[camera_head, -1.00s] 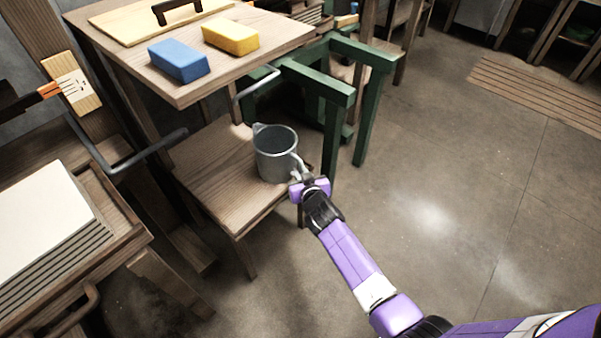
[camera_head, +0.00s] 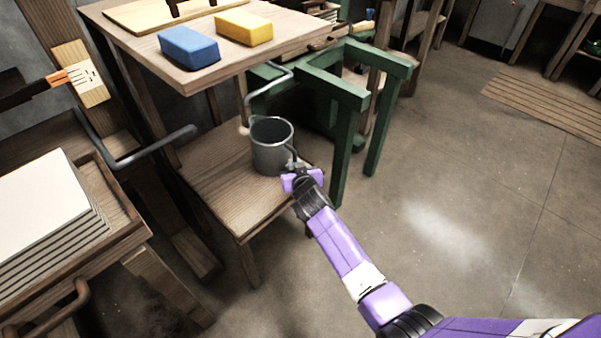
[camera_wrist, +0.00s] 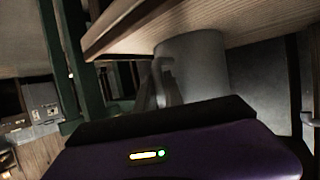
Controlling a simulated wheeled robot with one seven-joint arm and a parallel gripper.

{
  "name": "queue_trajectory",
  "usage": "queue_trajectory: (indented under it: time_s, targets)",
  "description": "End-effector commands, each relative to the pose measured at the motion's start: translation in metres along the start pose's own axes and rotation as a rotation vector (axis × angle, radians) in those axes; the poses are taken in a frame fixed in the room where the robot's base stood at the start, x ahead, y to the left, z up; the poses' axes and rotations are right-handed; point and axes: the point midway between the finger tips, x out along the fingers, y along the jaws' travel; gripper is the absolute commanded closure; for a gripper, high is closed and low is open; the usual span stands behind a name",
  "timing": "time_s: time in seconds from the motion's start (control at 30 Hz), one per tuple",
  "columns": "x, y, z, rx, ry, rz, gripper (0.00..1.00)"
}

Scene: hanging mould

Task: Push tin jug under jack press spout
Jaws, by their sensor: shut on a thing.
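The grey tin jug (camera_head: 270,148) stands upright on, or just above, the low wooden shelf (camera_head: 215,180); I cannot tell whether its base touches. My gripper (camera_head: 293,166) is shut on the jug's handle at its near right side. In the wrist view the jug (camera_wrist: 195,65) fills the middle, with its handle (camera_wrist: 163,85) at the left and my fingers mostly hidden behind the dark gripper edge. A bent metal rod (camera_head: 270,80) comes down beside the jug's rim. I cannot tell which part is the jack press spout.
Above the shelf is a wooden table (camera_head: 190,75) with a blue block (camera_head: 189,47) and a yellow block (camera_head: 243,28). A green frame (camera_head: 345,130) stands close at the jug's right. A bent bar (camera_head: 150,155) sticks out at the left.

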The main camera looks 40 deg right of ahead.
Motion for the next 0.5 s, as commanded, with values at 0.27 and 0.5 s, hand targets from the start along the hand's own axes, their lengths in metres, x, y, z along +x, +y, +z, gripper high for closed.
queue_trajectory:
  time_s: [0.27,0.5]
  targets:
    - [0.019,-0.013,-0.005,0.0,0.0,-0.001,1.0]
    - [0.034,-0.024,-0.01,0.0,-0.001,-0.002,1.0]
